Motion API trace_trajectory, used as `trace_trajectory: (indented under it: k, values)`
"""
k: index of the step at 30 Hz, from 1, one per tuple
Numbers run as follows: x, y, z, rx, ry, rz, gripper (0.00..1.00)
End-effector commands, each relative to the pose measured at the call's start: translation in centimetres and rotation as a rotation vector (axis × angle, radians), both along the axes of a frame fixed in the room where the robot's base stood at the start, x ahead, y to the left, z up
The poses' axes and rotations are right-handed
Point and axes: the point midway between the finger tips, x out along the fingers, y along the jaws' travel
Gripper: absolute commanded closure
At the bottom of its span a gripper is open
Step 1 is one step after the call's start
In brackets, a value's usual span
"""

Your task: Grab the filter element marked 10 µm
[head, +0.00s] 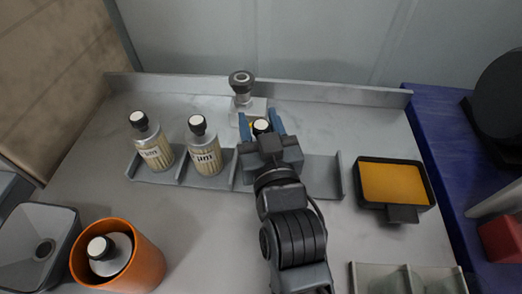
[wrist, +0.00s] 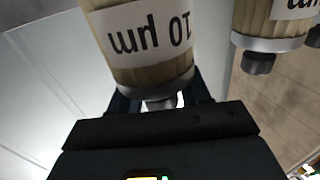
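The filter element marked 10 µm (wrist: 150,45) fills the upper middle of the wrist view, its pleated body and label upside down. In the head view its white-topped cap (head: 262,125) shows between my gripper's blue fingers; the rest is hidden behind my gripper. My gripper (head: 261,123) is open, with one finger on each side of this filter. I cannot tell whether the fingers touch it. Two similar filters, the left one (head: 152,147) and the middle one (head: 204,152), stand in the grey rack (head: 322,172); their labels end in µm, the numbers unclear.
An orange pot (head: 143,262) holding another capped filter (head: 108,256) stands front left, beside a grey bin (head: 38,240). A black tray (head: 403,213) with an orange pad is at right. A grey fitting (head: 241,85) stands behind the rack, near the table's raised back edge.

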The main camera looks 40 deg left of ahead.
Motion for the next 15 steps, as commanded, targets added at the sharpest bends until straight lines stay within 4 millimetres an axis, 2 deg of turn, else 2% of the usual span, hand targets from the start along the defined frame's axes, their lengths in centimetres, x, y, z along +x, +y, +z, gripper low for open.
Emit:
trace_trajectory:
  k: [1, 12, 15]
  values:
    - [-0.01, -0.01, 0.00, 0.000, 0.000, 0.000, 0.58]
    - [-0.01, -0.02, 0.00, 0.000, 0.000, 0.000, 0.93]
    - [-0.01, -0.02, 0.00, 0.000, 0.000, 0.000, 1.00]
